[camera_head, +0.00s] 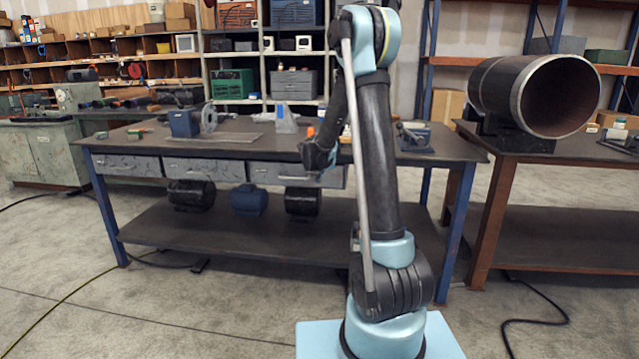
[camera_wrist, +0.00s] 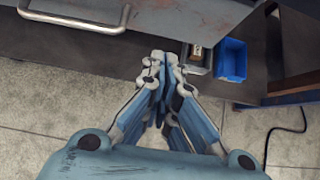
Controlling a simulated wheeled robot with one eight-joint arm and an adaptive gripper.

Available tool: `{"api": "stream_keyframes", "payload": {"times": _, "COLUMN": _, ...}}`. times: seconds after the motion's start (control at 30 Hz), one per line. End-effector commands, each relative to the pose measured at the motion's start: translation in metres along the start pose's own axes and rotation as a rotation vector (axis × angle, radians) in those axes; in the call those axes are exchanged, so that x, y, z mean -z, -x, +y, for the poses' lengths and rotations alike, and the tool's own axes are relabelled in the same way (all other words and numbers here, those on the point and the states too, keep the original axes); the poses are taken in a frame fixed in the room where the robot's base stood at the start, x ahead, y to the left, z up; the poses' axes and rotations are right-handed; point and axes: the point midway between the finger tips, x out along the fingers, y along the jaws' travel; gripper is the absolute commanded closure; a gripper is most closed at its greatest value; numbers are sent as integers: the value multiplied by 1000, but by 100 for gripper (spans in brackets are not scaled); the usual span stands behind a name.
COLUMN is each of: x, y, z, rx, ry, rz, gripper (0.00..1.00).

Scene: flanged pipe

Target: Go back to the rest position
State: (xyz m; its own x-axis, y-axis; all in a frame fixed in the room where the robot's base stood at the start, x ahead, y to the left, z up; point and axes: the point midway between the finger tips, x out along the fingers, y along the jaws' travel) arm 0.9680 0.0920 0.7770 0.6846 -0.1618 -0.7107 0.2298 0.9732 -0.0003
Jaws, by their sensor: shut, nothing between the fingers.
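My gripper (camera_wrist: 164,72) is shut and empty in the wrist view. The gripper end there is dark and small, partly hidden by my arm. The flanged pipe (camera_head: 533,95) is a large dark tube with a bright rim, lying on a support on the right-hand table, well apart from my gripper.
The workbench (camera_head: 240,150) has drawers with metal handles (camera_wrist: 75,22) and a lower shelf with several motors. A blue bin (camera_wrist: 231,60) shows near my fingertips in the wrist view. Cables lie on the floor; the floor at left front is otherwise open.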

Motion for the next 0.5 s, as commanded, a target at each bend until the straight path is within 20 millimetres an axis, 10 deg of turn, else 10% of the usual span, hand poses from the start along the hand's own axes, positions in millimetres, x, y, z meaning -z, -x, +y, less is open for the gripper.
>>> {"api": "stream_keyframes", "payload": {"times": 0.5, "x": 0, "y": 46, "z": -3, "rx": 2, "ry": -6, "rz": 2, "gripper": 100}}
